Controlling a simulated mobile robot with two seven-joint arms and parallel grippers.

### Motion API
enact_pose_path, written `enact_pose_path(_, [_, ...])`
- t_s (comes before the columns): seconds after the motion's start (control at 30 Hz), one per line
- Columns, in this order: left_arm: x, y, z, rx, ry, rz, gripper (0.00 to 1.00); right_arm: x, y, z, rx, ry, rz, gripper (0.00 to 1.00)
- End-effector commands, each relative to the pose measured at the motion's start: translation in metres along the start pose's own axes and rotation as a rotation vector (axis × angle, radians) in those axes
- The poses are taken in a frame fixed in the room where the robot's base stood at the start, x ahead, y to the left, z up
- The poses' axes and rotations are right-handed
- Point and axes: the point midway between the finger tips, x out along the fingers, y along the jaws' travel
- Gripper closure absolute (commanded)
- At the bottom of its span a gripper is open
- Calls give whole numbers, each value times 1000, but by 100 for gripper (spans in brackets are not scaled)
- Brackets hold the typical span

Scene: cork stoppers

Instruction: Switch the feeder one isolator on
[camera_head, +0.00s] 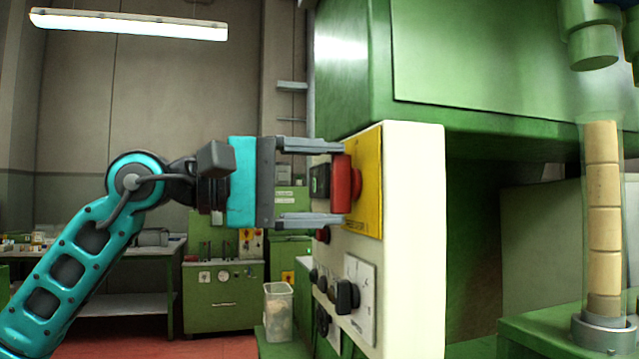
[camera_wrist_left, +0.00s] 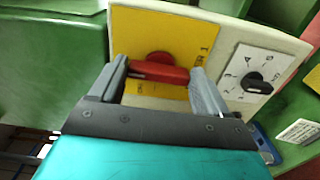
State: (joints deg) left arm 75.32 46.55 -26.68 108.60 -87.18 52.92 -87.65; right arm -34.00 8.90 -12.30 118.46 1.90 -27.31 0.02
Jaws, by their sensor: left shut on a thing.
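The isolator is a red rotary handle (camera_head: 342,186) on a yellow plate (camera_head: 371,205), fixed to a cream panel (camera_head: 414,250). My left gripper (camera_head: 336,184) reaches it from the left, one finger above the handle and one below. In the left wrist view, the red handle (camera_wrist_left: 158,72) lies lengthwise between the fingertips of the left gripper (camera_wrist_left: 160,76), its ends against them. My right gripper is in neither view.
Below the yellow plate are a black selector knob (camera_head: 347,296) on a white dial plate (camera_head: 360,275) and several smaller knobs. A green cabinet (camera_head: 480,60) overhangs the panel. A clear tube of corks (camera_head: 603,215) stands at the right.

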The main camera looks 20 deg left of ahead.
Motion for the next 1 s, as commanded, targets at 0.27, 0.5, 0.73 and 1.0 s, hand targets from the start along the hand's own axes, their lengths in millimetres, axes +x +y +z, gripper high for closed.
enact_pose_path(0.27, [0, 0, 0, 3, 1, 0, 0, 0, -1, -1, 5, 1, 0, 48])
enact_pose_path(0.5, [-1, 0, 0, 2, 1, 0, 0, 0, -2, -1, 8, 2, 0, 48])
enact_pose_path(0.73, [-29, -1, -1, 3, 5, 0, 0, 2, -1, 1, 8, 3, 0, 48])
enact_pose_path(1.0, [-89, -2, -1, 2, 6, -1, 0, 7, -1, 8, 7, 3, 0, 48])
